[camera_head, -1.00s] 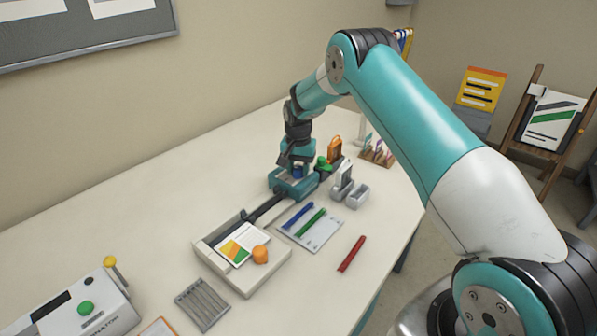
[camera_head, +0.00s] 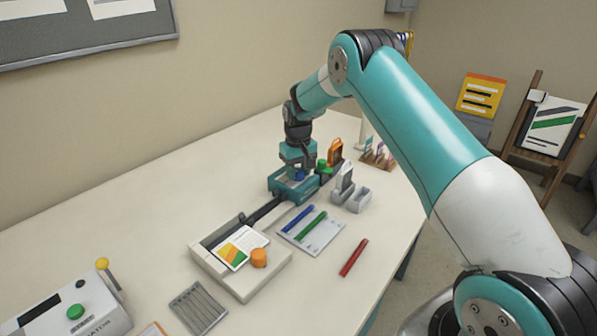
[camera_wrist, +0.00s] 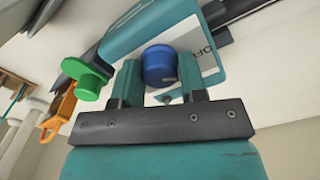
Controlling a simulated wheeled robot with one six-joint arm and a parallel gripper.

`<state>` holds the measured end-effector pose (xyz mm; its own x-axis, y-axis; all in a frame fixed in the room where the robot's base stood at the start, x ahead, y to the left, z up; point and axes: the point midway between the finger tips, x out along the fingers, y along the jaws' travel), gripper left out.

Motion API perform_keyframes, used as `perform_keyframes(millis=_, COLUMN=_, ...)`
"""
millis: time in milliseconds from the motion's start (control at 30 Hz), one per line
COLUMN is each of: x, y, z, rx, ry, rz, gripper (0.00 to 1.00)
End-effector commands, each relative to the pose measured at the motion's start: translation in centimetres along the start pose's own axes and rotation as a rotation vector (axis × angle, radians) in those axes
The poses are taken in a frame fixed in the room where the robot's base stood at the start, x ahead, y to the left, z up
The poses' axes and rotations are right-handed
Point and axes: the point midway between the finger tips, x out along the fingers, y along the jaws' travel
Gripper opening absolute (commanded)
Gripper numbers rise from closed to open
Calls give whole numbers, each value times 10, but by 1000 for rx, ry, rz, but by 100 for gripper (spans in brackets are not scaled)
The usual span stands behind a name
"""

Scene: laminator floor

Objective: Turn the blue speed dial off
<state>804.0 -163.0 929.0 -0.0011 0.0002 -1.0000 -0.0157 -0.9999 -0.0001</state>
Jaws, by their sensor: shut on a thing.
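The blue speed dial (camera_wrist: 160,66) is a round knob on a teal unit (camera_wrist: 150,32) in the wrist view. A white plate beside it carries dark lettering, partly hidden, that seems to begin "OF". My gripper (camera_wrist: 158,80) has one finger on each side of the dial and is shut on it. In the head view my gripper (camera_head: 298,168) points down over the teal unit (camera_head: 291,191) at the back of the table. Only a small blue part of the dial (camera_head: 299,176) shows there.
A green knob (camera_wrist: 88,80) and an orange part (camera_wrist: 60,115) are close beside the gripper. Grey holders (camera_head: 345,185) stand right of the unit. A tray with an orange knob (camera_head: 259,257), pens and a red stick (camera_head: 354,256) lie nearer.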

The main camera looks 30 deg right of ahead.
Motion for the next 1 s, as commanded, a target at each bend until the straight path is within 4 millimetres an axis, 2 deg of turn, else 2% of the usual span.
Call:
perform_keyframes(millis=533, x=-2, y=0, z=-1, rx=-29, ry=4, rz=0, gripper=15)
perform_keyframes(millis=567, x=-2, y=0, z=-1, rx=-29, ry=4, rz=0, gripper=41)
perform_keyframes(millis=667, x=-1, y=0, z=-1, rx=-28, ry=4, rz=0, gripper=64)
perform_keyframes(millis=1000, x=-4, y=0, z=-1, rx=-27, ry=3, rz=0, gripper=64)
